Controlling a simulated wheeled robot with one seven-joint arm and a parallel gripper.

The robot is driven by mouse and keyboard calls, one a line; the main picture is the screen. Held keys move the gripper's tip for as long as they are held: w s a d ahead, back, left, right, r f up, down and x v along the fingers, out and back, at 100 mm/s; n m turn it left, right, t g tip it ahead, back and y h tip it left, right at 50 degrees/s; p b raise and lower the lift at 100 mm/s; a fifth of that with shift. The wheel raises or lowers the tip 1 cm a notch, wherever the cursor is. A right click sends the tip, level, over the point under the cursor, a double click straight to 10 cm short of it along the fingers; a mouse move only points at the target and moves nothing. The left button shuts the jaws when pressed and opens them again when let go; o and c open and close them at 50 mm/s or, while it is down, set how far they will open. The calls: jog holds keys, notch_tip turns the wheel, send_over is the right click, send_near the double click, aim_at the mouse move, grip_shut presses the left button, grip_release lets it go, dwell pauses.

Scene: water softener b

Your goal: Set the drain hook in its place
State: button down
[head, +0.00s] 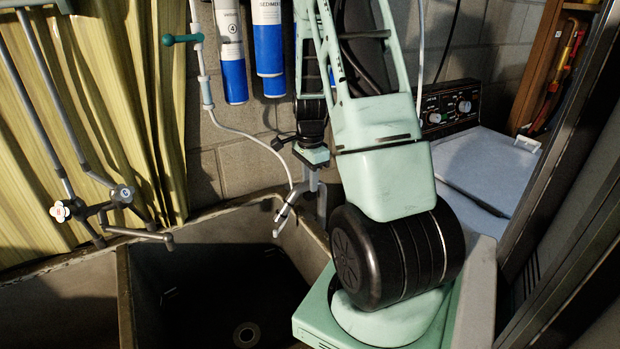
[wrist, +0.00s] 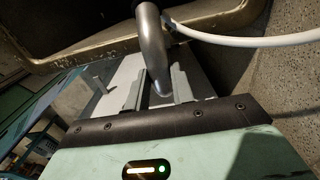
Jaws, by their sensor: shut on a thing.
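The drain hook (head: 287,212) is a grey bent tube with a pale lower end. In the head view it hangs below my gripper (head: 312,172), over the back right of the dark sink basin (head: 200,285). A white hose (head: 250,138) runs down to it. In the wrist view the grey tube of the drain hook (wrist: 152,42) lies between the two fingers of my gripper (wrist: 160,78), which is shut on it. The white hose also shows there (wrist: 255,38), to the right of the tube. In the head view the fingers' contact is too small to make out.
The basin's divider (head: 124,295) stands at left. Blue-and-white filter cartridges (head: 268,50) hang behind my arm. A white washer (head: 485,165) stands at right. The basin's inside looks empty around its drain (head: 247,335).

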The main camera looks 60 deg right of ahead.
aim_at(310, 197)
jog(key=shift+f+b, duration=1.95)
jog(key=shift+f, duration=1.15)
jog(key=c, duration=1.1)
grip_release()
notch_tip(310, 197, up, 17)
jog(key=shift+r, duration=0.2)
